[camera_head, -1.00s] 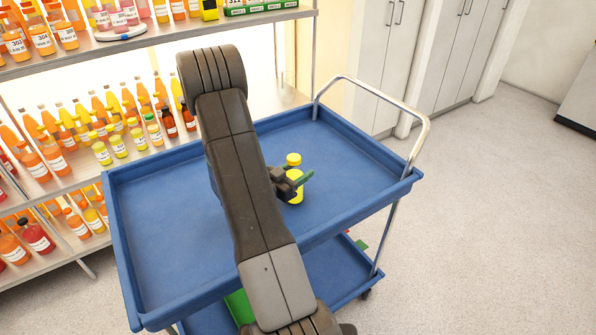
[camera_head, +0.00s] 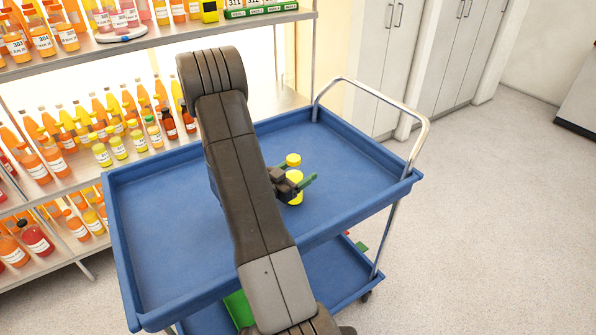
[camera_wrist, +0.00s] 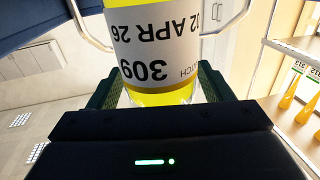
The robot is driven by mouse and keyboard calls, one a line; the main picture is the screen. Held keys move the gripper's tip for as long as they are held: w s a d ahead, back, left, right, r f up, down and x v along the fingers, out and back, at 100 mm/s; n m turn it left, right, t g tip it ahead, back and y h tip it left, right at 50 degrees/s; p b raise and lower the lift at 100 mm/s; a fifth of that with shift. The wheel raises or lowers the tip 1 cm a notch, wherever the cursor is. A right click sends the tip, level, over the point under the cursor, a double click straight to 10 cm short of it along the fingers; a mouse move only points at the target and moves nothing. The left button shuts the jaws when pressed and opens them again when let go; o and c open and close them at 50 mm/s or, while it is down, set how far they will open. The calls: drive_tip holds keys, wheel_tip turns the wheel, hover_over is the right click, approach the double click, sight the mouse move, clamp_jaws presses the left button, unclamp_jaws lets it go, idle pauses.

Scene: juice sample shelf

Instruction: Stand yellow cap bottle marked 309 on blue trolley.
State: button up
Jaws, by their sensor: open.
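The yellow cap bottle marked 309 (camera_head: 296,200) stands upright on the blue trolley's (camera_head: 165,200) top tray, right of my arm. Its yellow cap (camera_head: 293,160) shows above my gripper (camera_head: 306,184). In the wrist view the bottle (camera_wrist: 160,97) shows its white label, upside down, reading 309 and a date ending APR 26. My gripper (camera_wrist: 158,92) is open, with one green-padded finger on each side of the bottle. Part of the bottle is hidden behind my gripper in the head view.
A shelf rack (camera_head: 165,165) with rows of orange, yellow and red bottles stands left and behind the trolley. The trolley's chrome handle (camera_head: 425,125) rises at its right end. The tray around the bottle is clear. White cabinets (camera_head: 450,60) stand behind.

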drive_tip(key=shift+s+d+f+p, duration=0.1)
drive_tip(key=shift+p, duration=0.35)
drive_tip(key=b+v, duration=0.2)
drive_tip(key=v, duration=1)
drive_tip(key=shift+r, duration=0.2)
drive_tip(key=shift+r, duration=0.1)
